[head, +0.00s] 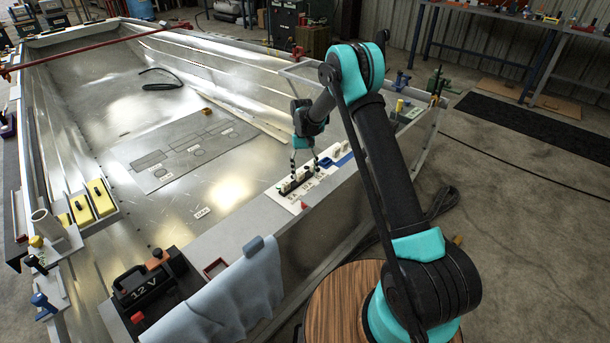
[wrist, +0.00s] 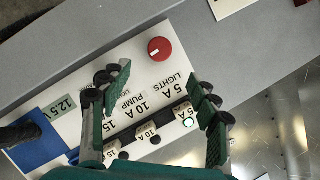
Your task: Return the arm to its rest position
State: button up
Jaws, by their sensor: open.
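My arm (head: 385,150) reaches from the wooden-topped round stand out over the hull's near edge, bent at a high elbow. My gripper (head: 304,168) points down over a white labelled panel (head: 288,200) on the hull's side ledge. In the wrist view my gripper (wrist: 160,88) is open, with a finger on either side and nothing held between the fingertips. Below it the panel (wrist: 135,62) carries the labels 5 A LIGHTS, 10 A PUMP and 15 A. Small white blocks marked 15, 10 and 5 (wrist: 183,114) sit in a dark strip between the fingers.
A red knob (wrist: 160,50) is on the panel. A blue piece (head: 343,159) lies beside it. A 12 V battery (head: 147,290) and a grey cloth (head: 235,295) are at the near ledge. A red bar (head: 100,45) crosses the far hull. The hull floor is mostly clear.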

jog(key=s+d+r+m+t+y, duration=0.1)
jog(key=s+d+r+t, duration=0.1)
jog(key=s+d+r, duration=0.5)
jog(key=s+d+r+t, duration=0.2)
jog(key=s+d+r, duration=0.2)
jog(key=d+r, duration=0.5)
jog(key=s+d+t, duration=0.1)
jog(key=s+d, duration=0.2)
jog(key=s, duration=0.4)
jog(key=s+d+m+t, duration=0.1)
jog(key=s+d+t, duration=0.1)
jog(key=s+d, duration=0.2)
jog(key=s+d+t, duration=0.1)
jog(key=s+d, duration=0.3)
jog(key=s, duration=0.6)
jog(key=shift+f+t, duration=0.2)
jog(key=shift+t, duration=0.1)
